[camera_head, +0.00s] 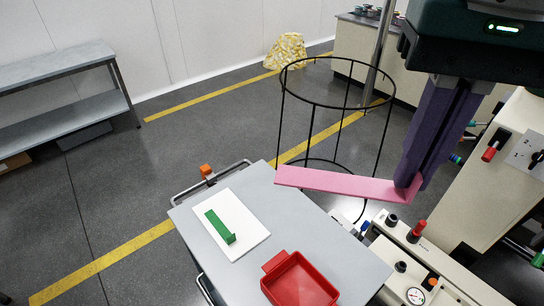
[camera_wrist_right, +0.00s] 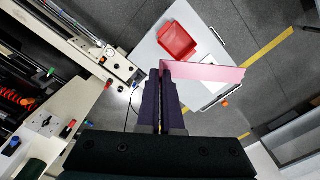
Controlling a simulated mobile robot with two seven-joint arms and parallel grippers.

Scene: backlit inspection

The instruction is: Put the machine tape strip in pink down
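The pink machine tape strip (camera_head: 335,183) is a long flat bar with a short upturned end. My right gripper (camera_head: 408,183) is shut on that end at the right, and the strip sticks out to the left in the air, above the far right edge of the grey cart top (camera_head: 240,268). In the right wrist view the strip (camera_wrist_right: 210,73) extends right from the fingertips (camera_wrist_right: 163,68), over the cart. My left gripper is not in view.
On the cart lie a white board (camera_head: 250,237) with a green angled strip (camera_head: 219,226) on it, and a red tray (camera_head: 299,281). A black wire hoop stand (camera_head: 337,106) is behind the strip. A machine (camera_head: 417,255) with knobs and a gauge is at right.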

